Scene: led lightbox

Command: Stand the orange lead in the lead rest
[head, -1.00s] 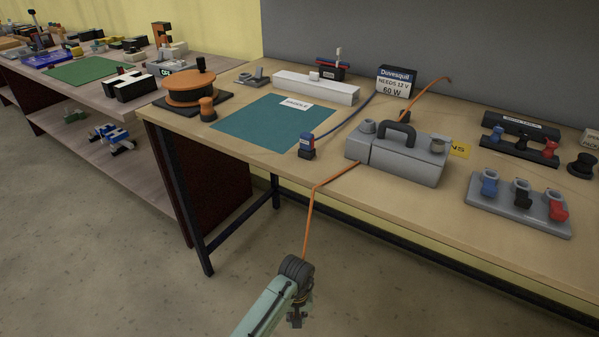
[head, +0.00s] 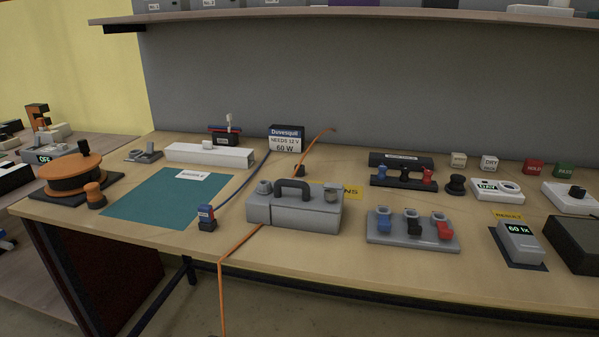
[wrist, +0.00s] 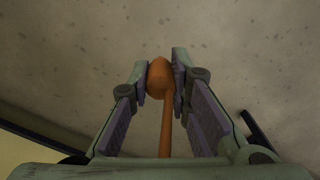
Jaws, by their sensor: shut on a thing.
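The orange lead (head: 222,300) runs from the back of the bench, behind the grey box with a handle, over the front edge and down out of the head view. Its orange plug end (wrist: 158,80) is between the fingers of my gripper (wrist: 161,70) in the wrist view, with the lead trailing back toward the camera. My gripper is shut on it, with bare floor beyond. My gripper is outside the head view. I cannot tell for sure which piece is the lead rest; a grey block with three cups (head: 385,243) stands near the front edge, with blue, black and red pieces on it.
The grey box with a handle (head: 290,215) stands mid-bench. A blue plug (head: 207,222) with a blue lead stands left of it, near the teal mat (head: 150,205). An orange reel (head: 75,170) is at far left. A shelf (head: 350,14) overhangs the back.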

